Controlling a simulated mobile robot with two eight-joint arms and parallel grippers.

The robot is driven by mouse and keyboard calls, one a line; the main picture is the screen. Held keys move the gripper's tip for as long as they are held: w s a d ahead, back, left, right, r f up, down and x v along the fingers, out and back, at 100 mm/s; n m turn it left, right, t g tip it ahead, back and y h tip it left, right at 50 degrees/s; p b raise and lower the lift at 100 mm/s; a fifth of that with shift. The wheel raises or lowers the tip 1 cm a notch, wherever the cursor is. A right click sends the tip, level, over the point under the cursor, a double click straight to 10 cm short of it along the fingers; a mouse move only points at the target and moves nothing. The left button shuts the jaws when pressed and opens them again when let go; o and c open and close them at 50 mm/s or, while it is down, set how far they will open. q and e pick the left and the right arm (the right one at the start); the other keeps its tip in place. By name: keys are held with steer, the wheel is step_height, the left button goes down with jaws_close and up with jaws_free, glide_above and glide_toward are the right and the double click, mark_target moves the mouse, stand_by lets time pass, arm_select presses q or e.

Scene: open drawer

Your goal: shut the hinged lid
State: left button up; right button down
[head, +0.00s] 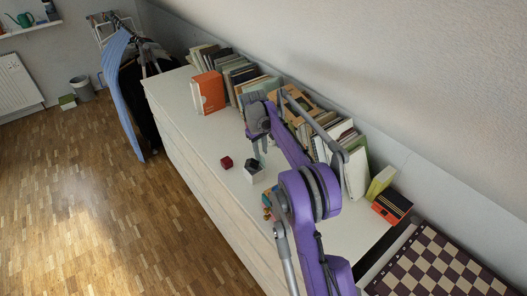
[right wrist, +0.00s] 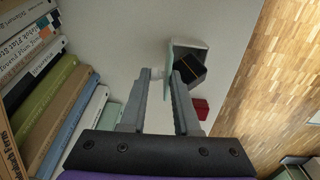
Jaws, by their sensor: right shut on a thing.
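A small white box (head: 254,173) with a dark inside stands on the white dresser top, and its open inside shows in the right wrist view (right wrist: 190,66). Its pale greenish lid (head: 263,159) stands up from the box; in the right wrist view the lid (right wrist: 169,69) is seen nearly edge-on. My right gripper (right wrist: 165,76) reaches down at the lid from the side of the books, with its fingertips shut on the lid, one finger on each side. In the head view the right gripper (head: 257,148) is partly hard to make out. My left gripper is not in view.
A small dark red box (head: 226,162) lies near the white box, towards the dresser's front edge. A row of books (head: 241,80) lines the wall behind. Small colourful items (head: 268,205) sit partly behind my arm.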

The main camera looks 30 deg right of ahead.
steer(key=c, duration=0.7)
jaws_free()
steer(key=shift+d, duration=0.1)
